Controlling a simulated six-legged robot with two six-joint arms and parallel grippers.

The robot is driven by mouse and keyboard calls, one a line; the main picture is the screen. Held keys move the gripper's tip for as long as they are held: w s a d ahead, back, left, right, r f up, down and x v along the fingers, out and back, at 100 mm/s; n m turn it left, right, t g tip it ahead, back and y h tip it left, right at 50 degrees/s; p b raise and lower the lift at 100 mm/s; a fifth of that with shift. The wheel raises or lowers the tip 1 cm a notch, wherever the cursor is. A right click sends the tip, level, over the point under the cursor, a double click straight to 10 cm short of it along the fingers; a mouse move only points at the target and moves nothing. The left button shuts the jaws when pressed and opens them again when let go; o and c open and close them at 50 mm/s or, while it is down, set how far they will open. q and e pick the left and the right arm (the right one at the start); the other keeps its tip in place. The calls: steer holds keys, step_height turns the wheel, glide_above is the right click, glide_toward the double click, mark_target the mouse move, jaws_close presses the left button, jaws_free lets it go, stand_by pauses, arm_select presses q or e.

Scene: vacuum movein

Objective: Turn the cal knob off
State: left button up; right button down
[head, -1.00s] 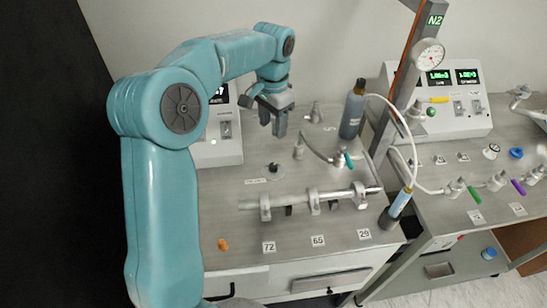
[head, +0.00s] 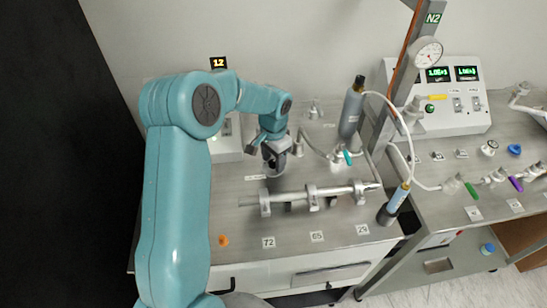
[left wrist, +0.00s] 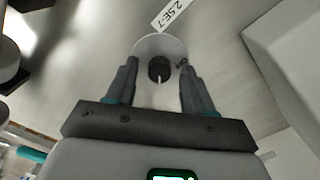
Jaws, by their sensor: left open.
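A small dark knob (left wrist: 159,68) with a light pointer line sits on a pale round plate (left wrist: 152,43) in the left wrist view. A label beside it reads 2.5E-7; no "cal" lettering is legible. My left gripper (head: 276,170) is over this spot on the left bench and hides the knob in the head view. In the left wrist view the open fingers (left wrist: 161,88) stand on either side of the knob, with gaps between. Whether they are down at its height is unclear. My right gripper is in neither view.
A horizontal metal tube (head: 335,191) on clamps lies in front of the gripper. A display box (head: 226,145) is partly hidden behind my arm.

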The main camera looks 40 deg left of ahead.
arm_select(q)
steer(key=shift+d, duration=0.1)
steer(key=shift+c, duration=0.7)
steer(key=shift+s+r, duration=0.1)
steer(key=shift+s, duration=0.05)
jaws_close()
